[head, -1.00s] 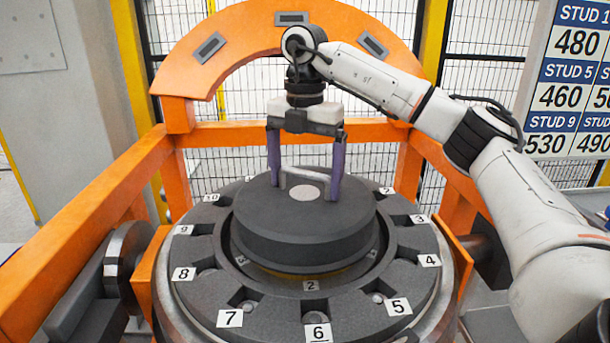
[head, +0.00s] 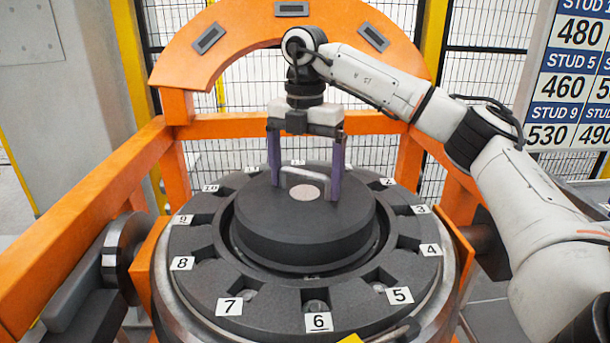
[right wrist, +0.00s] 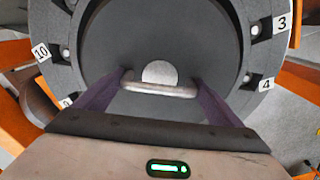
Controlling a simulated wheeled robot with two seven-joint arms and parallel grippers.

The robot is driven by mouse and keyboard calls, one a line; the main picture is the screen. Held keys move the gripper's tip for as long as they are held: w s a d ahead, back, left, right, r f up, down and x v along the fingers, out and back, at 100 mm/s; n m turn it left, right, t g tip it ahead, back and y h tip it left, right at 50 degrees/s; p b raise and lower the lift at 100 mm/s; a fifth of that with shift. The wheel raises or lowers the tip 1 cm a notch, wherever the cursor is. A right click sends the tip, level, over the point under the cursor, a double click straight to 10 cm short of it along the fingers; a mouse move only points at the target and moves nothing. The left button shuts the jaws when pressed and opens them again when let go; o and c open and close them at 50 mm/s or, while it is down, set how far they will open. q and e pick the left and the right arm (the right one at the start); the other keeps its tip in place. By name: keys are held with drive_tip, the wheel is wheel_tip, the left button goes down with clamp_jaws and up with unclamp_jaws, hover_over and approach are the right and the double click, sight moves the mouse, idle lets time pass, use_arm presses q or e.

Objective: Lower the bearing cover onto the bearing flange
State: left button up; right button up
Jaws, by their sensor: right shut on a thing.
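The bearing cover (head: 290,237) is a dark round block with a bar handle (head: 303,171) and a pale disc on top. It sits level and roughly centred within the ring-shaped bearing flange (head: 202,285), which has numbered tags and recesses around it. A dark gap surrounds the cover; whether its underside touches the flange is hidden. My right gripper (head: 305,190) points down, its purple fingers shut on the handle's two ends. In the right wrist view the handle (right wrist: 160,90) spans between the fingers, above the cover (right wrist: 205,45). My left gripper is not in view.
An orange frame with an arch (head: 290,12) stands behind the flange, and orange beams (head: 80,225) flank it. A board of stud numbers (head: 567,75) is at the right. A small yellow thing (head: 350,339) shows at the bottom edge.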

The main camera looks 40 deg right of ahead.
drive_tip(key=shift+f, duration=0.35)
drive_tip(key=o, duration=1.6)
drive_tip(key=shift+o, duration=0.2)
wheel_tip(320, 180, up, 10)
drive_tip(key=p, duration=0.3)
drive_tip(key=shift+r, duration=0.2)
